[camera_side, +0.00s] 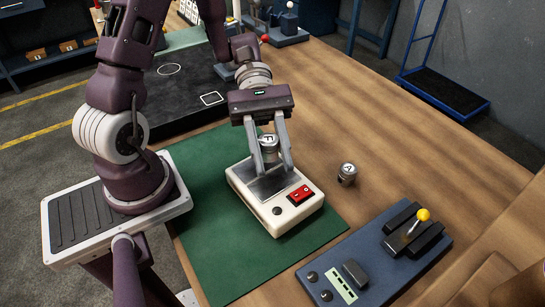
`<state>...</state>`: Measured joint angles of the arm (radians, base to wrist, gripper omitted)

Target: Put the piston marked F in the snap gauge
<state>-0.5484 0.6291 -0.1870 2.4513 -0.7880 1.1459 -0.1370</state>
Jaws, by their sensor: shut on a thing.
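The piston marked F (268,142) is a short grey cylinder with a pale lettered top. My gripper (269,158) points down and is shut on it, one finger on each side. The piston is over the metal plate of a cream-coloured device (290,219) with a red panel; whether it touches the plate I cannot tell. A blue base (375,262) at the lower right carries dark blocks and a yellow-knobbed lever (423,215); it may be the snap gauge, but I cannot be sure. My gripper is up and left of it.
A second piston, marked A (347,173), stands on the wooden table (400,140) right of the cream device. A green mat (215,255) lies under the device. Blue-based fixtures (288,38) stand at the back. Bare table lies between piston A and the blue base.

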